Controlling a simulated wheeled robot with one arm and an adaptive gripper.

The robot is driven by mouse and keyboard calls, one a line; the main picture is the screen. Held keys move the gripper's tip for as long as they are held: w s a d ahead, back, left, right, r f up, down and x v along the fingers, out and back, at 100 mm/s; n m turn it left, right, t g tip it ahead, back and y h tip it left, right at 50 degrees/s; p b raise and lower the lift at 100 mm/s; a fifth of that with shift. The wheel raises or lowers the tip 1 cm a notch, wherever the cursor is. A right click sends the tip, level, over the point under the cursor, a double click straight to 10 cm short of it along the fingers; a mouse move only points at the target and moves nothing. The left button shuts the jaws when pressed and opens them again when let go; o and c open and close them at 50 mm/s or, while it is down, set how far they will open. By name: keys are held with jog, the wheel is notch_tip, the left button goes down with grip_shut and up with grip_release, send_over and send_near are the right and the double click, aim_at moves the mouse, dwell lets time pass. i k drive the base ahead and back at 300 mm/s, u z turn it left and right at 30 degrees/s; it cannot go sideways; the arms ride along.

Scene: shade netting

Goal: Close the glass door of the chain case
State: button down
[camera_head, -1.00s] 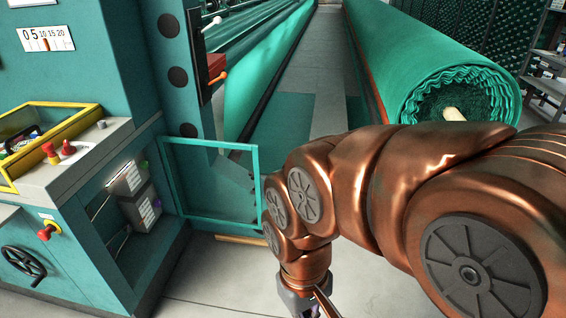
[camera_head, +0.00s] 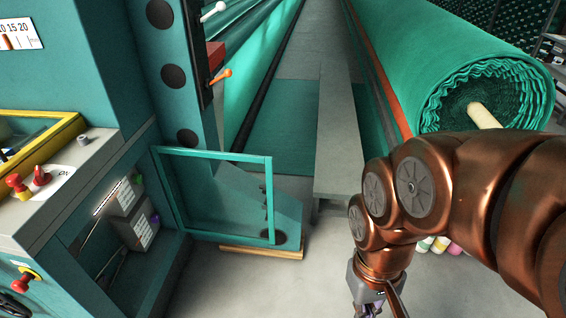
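The glass door (camera_head: 268,205) is a clear pane in a teal frame. It stands open, swung out to the right from the chain case (camera_head: 150,285), a teal cabinet whose dark inside shows with grey boxes (camera_head: 137,228) in it. My gripper (camera_head: 372,312) hangs at the bottom edge of the picture, right of the door and apart from it, with clear floor between. Its fingertips are largely cut off by the picture edge, so I cannot tell whether it is open or shut.
A control desk with a red knob (camera_head: 39,177) stands above the case at the left. A wooden strip (camera_head: 262,252) lies on the floor below the door. A large green netting roll (camera_head: 450,75) is at the right, with several spools (camera_head: 440,244) beneath it. Grey floor (camera_head: 270,285) lies clear in front.

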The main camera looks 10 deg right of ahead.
aim_at(269, 200)
jog(key=u, duration=0.15)
jog(key=i, duration=0.6)
jog(key=u, duration=0.8)
jog(key=i, duration=0.3)
jog(key=u, duration=0.3)
